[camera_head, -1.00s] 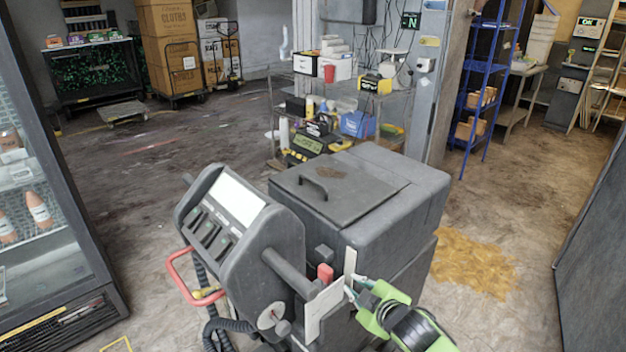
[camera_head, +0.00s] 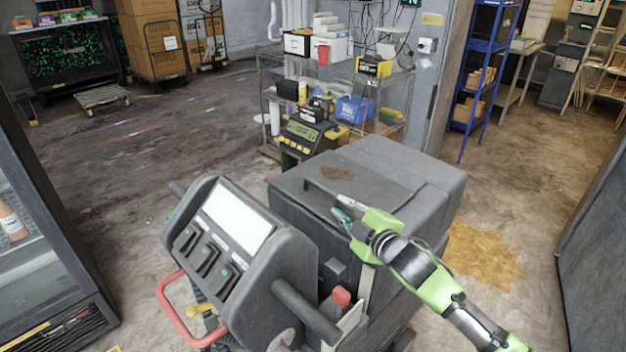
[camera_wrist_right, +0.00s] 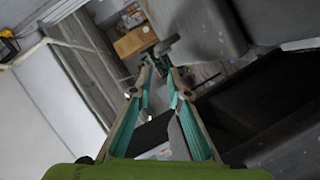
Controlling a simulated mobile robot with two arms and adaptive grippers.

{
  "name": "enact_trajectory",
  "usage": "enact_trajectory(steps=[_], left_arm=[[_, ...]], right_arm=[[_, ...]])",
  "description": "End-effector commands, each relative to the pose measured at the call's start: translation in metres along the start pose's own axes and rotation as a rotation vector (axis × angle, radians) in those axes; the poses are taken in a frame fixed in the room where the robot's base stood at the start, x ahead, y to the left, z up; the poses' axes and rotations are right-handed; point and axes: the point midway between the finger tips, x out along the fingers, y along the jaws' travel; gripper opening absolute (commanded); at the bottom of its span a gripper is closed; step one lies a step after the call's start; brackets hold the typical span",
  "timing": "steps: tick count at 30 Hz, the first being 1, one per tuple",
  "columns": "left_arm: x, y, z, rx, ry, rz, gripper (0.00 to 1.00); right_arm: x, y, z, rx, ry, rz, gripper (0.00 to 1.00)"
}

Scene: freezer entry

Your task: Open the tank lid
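The grey tank (camera_head: 428,187) stands in the middle of the head view, behind a control console. Its flat lid (camera_head: 375,175) lies down on top, with a brown patch on it. A dark bar handle (camera_head: 318,190) rises from the lid's near side. My right gripper (camera_head: 341,206) is over the lid's near edge, its fingertips close to the near end of the handle. Contact cannot be told. The fingers show slightly apart in the wrist view (camera_wrist_right: 157,66), with nothing clearly held between them. My left gripper is not in view.
The console (camera_head: 235,235) with a bright screen and a red handle (camera_head: 180,315) stands in front of the tank. A wire shelf (camera_head: 392,80) with boxes and a scale stands behind. A glass-door cabinet (camera_head: 75,270) is at left.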

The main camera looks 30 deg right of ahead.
Motion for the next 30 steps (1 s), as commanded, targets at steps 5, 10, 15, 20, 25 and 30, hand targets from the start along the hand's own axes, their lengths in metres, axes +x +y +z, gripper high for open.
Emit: enact_trajectory(steps=[5, 10, 15, 20, 25, 30], left_arm=[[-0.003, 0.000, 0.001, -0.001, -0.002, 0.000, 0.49], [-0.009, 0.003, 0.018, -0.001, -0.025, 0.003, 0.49], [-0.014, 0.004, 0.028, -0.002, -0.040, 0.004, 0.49], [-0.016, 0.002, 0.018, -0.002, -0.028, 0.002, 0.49], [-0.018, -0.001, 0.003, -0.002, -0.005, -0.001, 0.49], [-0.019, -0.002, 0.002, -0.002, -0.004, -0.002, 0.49]], right_arm=[[0.015, 0.003, -0.001, -0.003, 0.002, 0.004, 0.16], [0.044, 0.004, -0.001, -0.001, 0.001, 0.004, 0.16], [0.074, 0.004, -0.002, -0.001, 0.002, 0.004, 0.16], [0.101, 0.003, -0.001, -0.001, 0.001, 0.002, 0.16], [0.122, 0.002, -0.001, -0.002, 0.002, 0.002, 0.16], [0.134, 0.002, -0.001, -0.003, 0.002, 0.002, 0.16]])
